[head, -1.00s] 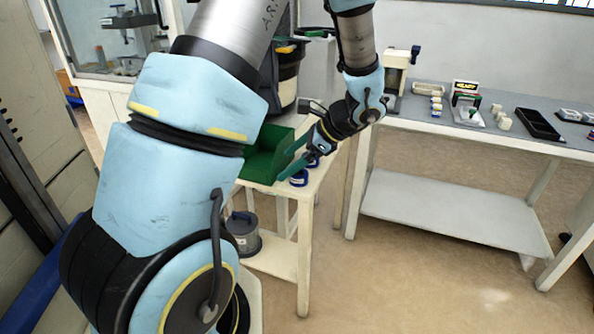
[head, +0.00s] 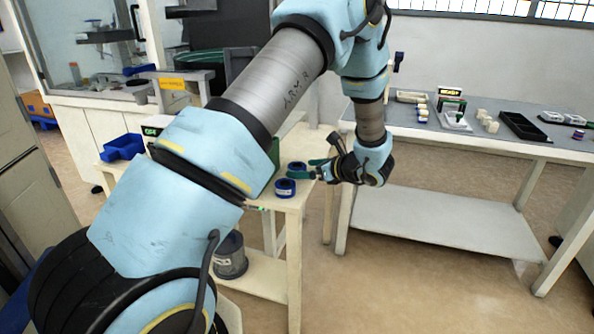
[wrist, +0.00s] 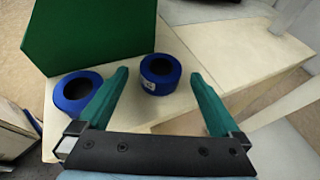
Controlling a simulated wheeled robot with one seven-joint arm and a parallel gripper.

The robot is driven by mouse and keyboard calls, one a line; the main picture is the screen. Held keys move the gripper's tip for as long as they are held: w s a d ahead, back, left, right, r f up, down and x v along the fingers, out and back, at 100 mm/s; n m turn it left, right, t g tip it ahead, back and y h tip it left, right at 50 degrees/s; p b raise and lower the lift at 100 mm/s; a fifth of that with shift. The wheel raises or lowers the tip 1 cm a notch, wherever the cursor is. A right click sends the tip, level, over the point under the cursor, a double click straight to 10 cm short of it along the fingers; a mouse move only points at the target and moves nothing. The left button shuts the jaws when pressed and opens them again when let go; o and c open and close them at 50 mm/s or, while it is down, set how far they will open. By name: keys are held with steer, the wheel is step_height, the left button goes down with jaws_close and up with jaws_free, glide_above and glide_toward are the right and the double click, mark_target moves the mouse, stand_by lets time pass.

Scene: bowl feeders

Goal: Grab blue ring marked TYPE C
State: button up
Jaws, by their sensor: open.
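Two blue rings sit on the corner of a pale table. In the head view the farther ring (head: 297,166) is beside my green fingers, and the nearer ring (head: 285,188) is closer to the camera. In the wrist view one ring (wrist: 160,74), with a small white label, lies ahead between my open fingertips. The other ring (wrist: 78,94) is at the left, outside the left finger and partly hidden by it. My gripper (head: 308,168) is open and empty; it also shows in the wrist view (wrist: 158,78). The label text is too small to read.
A green bin (wrist: 90,35) stands just behind the rings. A blue bin (head: 123,147) is at the table's left. A grey bench (head: 480,132) with a black tray (head: 522,126) stands to the right. A grey canister (head: 231,256) is on the lower shelf.

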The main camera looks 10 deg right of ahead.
mark_target(301, 167)
steer(key=shift+r+x, duration=0.2)
steer(key=shift+x, duration=1.6)
steer(key=shift+w, duration=0.1)
steer(key=c, duration=1.5)
